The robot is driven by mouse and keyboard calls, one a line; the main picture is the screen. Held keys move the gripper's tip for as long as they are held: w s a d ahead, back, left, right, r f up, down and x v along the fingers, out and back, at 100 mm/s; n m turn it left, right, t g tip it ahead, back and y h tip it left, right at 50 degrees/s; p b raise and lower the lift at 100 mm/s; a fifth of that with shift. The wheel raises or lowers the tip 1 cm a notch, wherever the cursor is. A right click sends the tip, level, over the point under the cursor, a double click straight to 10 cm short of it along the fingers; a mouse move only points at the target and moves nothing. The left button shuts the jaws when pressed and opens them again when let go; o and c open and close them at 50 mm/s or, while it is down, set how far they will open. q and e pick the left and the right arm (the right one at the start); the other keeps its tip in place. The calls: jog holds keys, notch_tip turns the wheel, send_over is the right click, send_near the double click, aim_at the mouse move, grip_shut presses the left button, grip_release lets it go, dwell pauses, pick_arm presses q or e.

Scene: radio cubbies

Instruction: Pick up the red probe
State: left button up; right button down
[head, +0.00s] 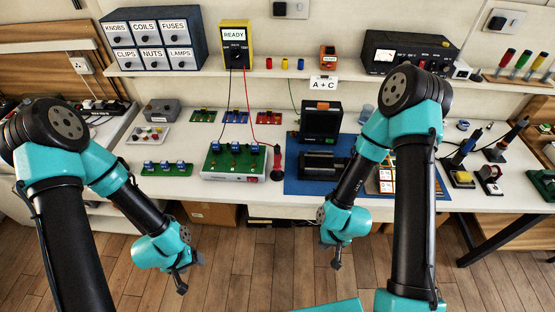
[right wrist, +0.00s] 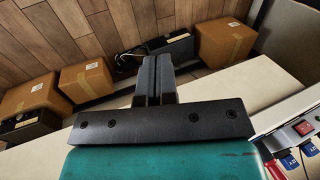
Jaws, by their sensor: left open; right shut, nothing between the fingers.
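The red probe (head: 277,157) stands upright in a small dark base on the white bench, just right of the green board. A red wire runs from it up to the yellow meter (head: 236,46), whose screen reads READY. My left gripper (head: 188,275) hangs open and empty in front of the bench, left of and well short of the probe. My right gripper (head: 337,262) hangs in front of the bench, right of the probe and away from it. The right wrist view shows its fingers (right wrist: 152,75) shut with nothing between them; a red sliver at the bottom right edge is too partial to identify.
The green board with blue parts (head: 234,162) sits left of the probe. A shelf (head: 200,70) with labelled drawers runs behind. Cardboard boxes (right wrist: 228,42) stand on the floor.

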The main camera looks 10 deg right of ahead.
jog(key=c, duration=0.9)
grip_release()
